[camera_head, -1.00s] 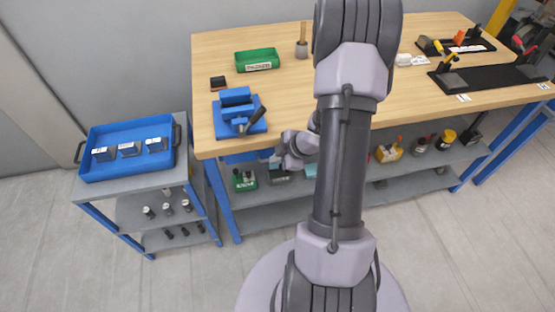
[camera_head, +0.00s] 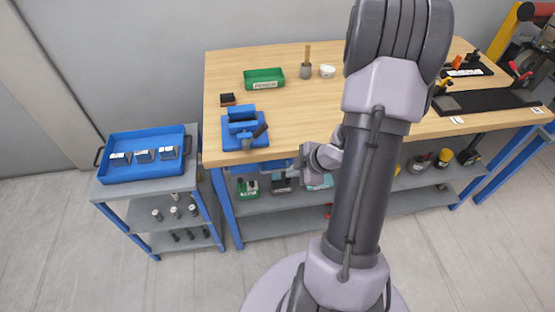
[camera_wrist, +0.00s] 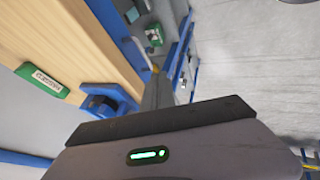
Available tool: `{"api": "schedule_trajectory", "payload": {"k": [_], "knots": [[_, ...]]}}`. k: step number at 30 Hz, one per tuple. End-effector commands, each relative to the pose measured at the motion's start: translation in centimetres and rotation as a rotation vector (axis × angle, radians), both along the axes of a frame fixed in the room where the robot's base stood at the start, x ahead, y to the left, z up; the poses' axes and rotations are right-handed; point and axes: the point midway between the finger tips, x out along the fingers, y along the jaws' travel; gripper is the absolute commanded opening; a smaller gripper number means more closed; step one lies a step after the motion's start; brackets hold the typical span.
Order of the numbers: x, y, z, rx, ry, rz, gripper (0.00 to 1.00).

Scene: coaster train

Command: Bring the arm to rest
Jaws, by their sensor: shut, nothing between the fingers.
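My arm rises through the right middle of the head view and bends over the workbench (camera_head: 290,110). My gripper (camera_wrist: 157,78) shows in the wrist view as narrow grey fingers, shut with nothing between them, beyond the dark edge of the wrist body. In the head view, the wrist end of my arm hangs near the bench's front edge, left of the forearm. The fingertips are hard to make out there. My arm hides part of the bench top and lower shelf.
A blue vise (camera_head: 243,128) stands on the bench's left front corner. A green bin (camera_head: 263,79), a mallet (camera_head: 306,70) and a white cup (camera_head: 327,71) are farther back. A side cart carries a blue tray (camera_head: 145,173). Grey floor (camera_head: 160,285) is open in front.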

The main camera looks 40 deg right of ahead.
Motion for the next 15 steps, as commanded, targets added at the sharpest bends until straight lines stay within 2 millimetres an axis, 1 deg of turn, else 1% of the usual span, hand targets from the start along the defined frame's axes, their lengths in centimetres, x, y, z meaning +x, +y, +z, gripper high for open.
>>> {"api": "schedule_trajectory", "payload": {"k": [3, 5, 7, 8, 9, 10, 11, 12, 14, 15], "knots": [[0.0, 0.0, 0.1, -0.002, 0.000, -0.002, 0.00], [0.5, -0.4, 0.9, -0.024, 0.002, -0.032, 0.00], [2.1, -1.3, 3.8, -0.086, 0.002, -0.145, 0.00], [3.0, -1.4, 5.9, -0.116, -0.005, -0.222, 0.00], [3.8, -1.1, 9.1, -0.139, -0.023, -0.350, 0.00], [4.1, -0.3, 11.6, -0.138, -0.042, -0.454, 0.00], [3.9, 1.0, 13.9, -0.116, -0.062, -0.562, 0.00], [3.2, 3.4, 16.6, -0.056, -0.086, -0.695, 0.00], [1.3, 8.3, 19.5, 0.092, -0.098, -0.867, 0.00], [-0.4, 11.9, 20.5, 0.213, -0.082, -0.954, 0.00]]}}
